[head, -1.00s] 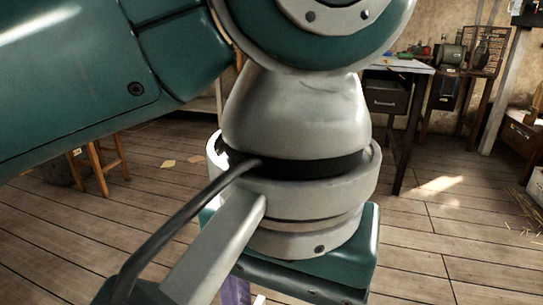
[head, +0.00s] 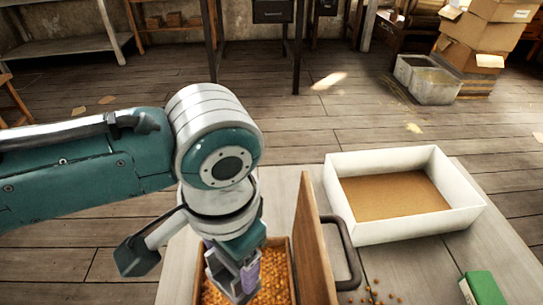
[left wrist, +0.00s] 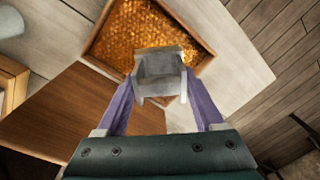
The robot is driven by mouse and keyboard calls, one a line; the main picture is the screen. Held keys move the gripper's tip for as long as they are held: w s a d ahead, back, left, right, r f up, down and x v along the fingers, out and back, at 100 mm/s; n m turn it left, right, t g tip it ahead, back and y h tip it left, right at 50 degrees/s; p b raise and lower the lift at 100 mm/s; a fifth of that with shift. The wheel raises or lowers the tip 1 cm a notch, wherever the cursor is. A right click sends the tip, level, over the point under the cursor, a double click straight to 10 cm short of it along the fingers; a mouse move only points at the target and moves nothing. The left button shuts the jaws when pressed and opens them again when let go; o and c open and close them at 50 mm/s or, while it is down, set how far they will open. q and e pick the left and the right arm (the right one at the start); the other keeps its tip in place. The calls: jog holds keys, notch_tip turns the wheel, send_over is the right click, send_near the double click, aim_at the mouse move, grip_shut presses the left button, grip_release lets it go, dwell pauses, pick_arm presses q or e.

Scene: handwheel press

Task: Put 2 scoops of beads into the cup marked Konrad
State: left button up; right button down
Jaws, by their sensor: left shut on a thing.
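My left gripper (head: 238,282) is over the wooden box of orange beads (head: 268,268) on the table. In the left wrist view its purple fingers (left wrist: 161,92) are shut on a grey scoop (left wrist: 160,68). The scoop is in front of the beads (left wrist: 135,35); I cannot tell whether it touches them or how full it is. An upright brown board (head: 316,232) stands along the box's right side, with a dark curved handle (head: 349,262) beside it. No cup marked Konrad can be made out. My right gripper is not in view.
A white tray with a brown floor (head: 462,217) stands right of the board. A green box (head: 484,289) is at the lower right. Loose beads (head: 371,293) lie on the table. A grey rounded object (left wrist: 10,22) shows at the upper left of the left wrist view.

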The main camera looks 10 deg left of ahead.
aim_at(252, 298)
pick_arm(q)
jog(key=f+b, duration=0.1)
jog(key=b, duration=0.1)
jog(key=d+f+t+y+b, duration=0.1)
jog(key=f+b, duration=0.1)
jog(key=f+y+b, duration=0.1)
jog(key=f+b, duration=0.1)
jog(key=shift+s+d+t, duration=0.3)
jog(key=shift+s+d, duration=0.05)
jog(key=shift+d, duration=0.05)
jog(key=shift+s+d+f, duration=0.1)
jog(key=shift+d+f, duration=0.05)
jog(key=shift+f, duration=0.15)
jog(key=shift+s+d+f+b, duration=0.15)
jog(key=shift+d+f+b, duration=0.15)
jog(key=shift+f, duration=0.15)
jog(key=shift+s+d+f+b, duration=0.15)
jog(key=shift+f+b, duration=0.15)
jog(key=shift+f, duration=0.15)
